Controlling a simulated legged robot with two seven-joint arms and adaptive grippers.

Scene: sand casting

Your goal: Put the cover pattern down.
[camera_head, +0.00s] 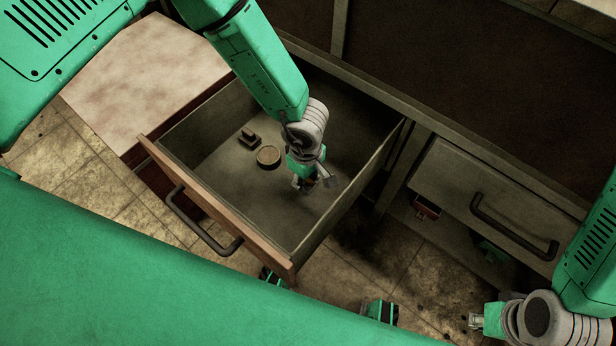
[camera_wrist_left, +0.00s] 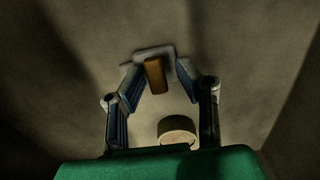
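My left gripper (camera_head: 309,182) points down into the open drawer, near its right wall. In the left wrist view, its two fingers (camera_wrist_left: 158,72) stand apart on either side of the cover pattern's orange-brown block (camera_wrist_left: 155,77), with small gaps visible. The pattern's pale grey flat part (camera_wrist_left: 140,55) shows behind the block and fingertips. In the head view the pattern is mostly hidden by the gripper. The pattern appears to be at the drawer floor, but exact contact is hard to see. My right gripper (camera_head: 476,321) is at the lower right, away from the drawer; its opening is unclear.
The drawer (camera_head: 217,207) also holds a small dark brown piece (camera_head: 249,138) and a round pale disc (camera_head: 268,156). The disc also shows in the left wrist view (camera_wrist_left: 178,127). Drawer walls surround my left gripper. A closed drawer (camera_head: 482,190) is at right. Free floor shows left of the disc.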

